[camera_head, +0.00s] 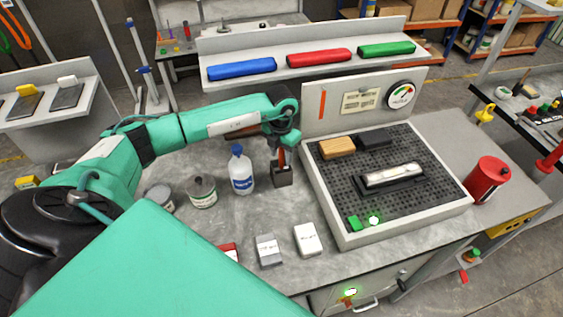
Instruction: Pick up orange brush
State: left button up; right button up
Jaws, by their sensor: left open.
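A brush with an orange-red handle (281,158) stands upright in a small dark holder (282,178) on the grey bench. My left gripper (283,146) is right above the holder, pointing down around the top of the handle. It is open; whether a finger touches the handle is too small to tell. The gripper hides the upper end of the brush, and the holder hides its lower end. My right gripper is not in view.
A perforated tray (437,180) with a raised rim is close on the right. White and grey boxes (308,239) lie in front. A shelf (300,70) stands behind.

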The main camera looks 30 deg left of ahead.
pick_arm(q)
grip_shut()
jog(key=shift+r, duration=0.15)
